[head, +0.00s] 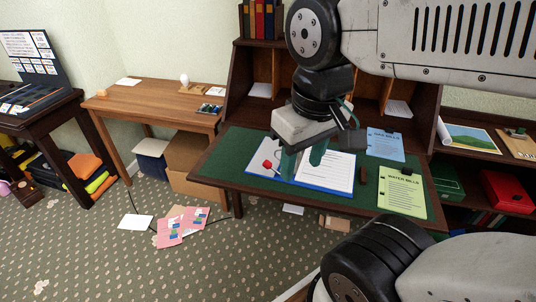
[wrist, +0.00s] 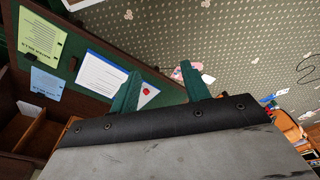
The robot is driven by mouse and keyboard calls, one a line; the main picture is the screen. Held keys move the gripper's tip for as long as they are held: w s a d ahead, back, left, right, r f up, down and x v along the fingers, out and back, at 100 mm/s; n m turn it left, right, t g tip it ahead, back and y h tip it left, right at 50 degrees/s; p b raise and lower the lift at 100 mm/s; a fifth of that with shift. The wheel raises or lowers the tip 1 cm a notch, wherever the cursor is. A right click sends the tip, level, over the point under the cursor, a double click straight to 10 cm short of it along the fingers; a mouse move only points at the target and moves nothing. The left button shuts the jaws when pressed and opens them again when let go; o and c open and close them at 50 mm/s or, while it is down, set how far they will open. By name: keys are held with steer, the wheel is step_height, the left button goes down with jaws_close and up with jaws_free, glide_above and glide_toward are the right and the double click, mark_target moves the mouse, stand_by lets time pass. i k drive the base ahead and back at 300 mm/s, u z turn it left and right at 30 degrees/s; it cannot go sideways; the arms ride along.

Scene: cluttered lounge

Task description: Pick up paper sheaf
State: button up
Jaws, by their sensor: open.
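Several papers lie on the green desk top (head: 235,150). A white printed sheet with a blue edge (head: 338,172) lies in the middle; a white paper with a red spot (head: 256,161) is at its left. I cannot tell for sure which paper is the sheaf. My gripper (head: 302,161) points down over these two papers, open and empty, its green fingers hiding part of them. The wrist view shows the printed sheet (wrist: 98,70) left of my gripper (wrist: 161,74) and the red-spotted paper (wrist: 149,91) partly behind the left finger.
A yellow-green Water Bills clipboard (head: 402,194) and a blue Gas Bills sheet (head: 385,145) lie at the desk's right. Pink papers (head: 182,227) and a white sheet (head: 135,222) lie on the carpet. A wooden table (head: 145,97) stands left, boxes (head: 187,155) beneath.

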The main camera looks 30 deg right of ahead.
mark_target(387, 144)
steer(key=z, duration=1.6)
